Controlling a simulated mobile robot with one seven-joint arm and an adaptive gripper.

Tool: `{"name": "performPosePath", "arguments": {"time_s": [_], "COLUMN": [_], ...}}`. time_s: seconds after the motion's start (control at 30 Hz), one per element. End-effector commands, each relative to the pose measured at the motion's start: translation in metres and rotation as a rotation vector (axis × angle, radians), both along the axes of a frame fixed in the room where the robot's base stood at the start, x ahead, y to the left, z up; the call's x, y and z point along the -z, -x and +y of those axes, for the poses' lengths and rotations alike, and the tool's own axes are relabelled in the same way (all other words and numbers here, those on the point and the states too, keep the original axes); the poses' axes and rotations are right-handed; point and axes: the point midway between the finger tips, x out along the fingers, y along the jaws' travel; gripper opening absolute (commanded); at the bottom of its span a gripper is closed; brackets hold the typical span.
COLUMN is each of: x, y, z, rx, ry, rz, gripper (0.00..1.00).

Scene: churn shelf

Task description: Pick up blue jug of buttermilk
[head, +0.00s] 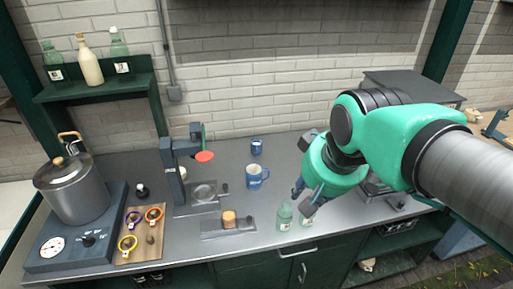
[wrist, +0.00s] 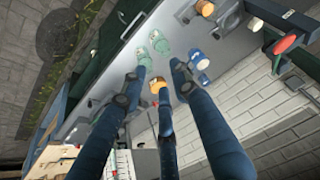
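A small blue shape (head: 298,187), likely the jug, shows beside my gripper in the head view, mostly hidden by it. In the wrist view an orange-topped object (wrist: 158,85) lies between my fingertips, partly covered by the middle finger; I cannot tell for sure that it is the jug. My gripper (head: 313,172) is over the right part of the counter. Its dark fingers (wrist: 160,78) are spread apart in the wrist view, and no grasp shows.
Two green bottles (head: 284,215) (head: 306,220) stand close to my gripper at the counter's front. A blue mug (head: 257,177) and a smaller blue cup (head: 257,146) stand to its left.

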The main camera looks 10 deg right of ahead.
Motion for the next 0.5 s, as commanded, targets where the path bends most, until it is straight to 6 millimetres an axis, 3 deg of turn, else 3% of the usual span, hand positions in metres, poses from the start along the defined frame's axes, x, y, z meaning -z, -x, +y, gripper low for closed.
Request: {"name": "performPosePath", "arguments": {"time_s": [0.2, 0.5], "x": [-0.029, -0.053], "y": [-0.05, -0.12], "z": [0.0, -0.001], "rx": [0.028, 0.067], "ry": [-0.014, -0.031], "rz": [0.035, 0.08], "gripper": [0.3, 0.3]}}
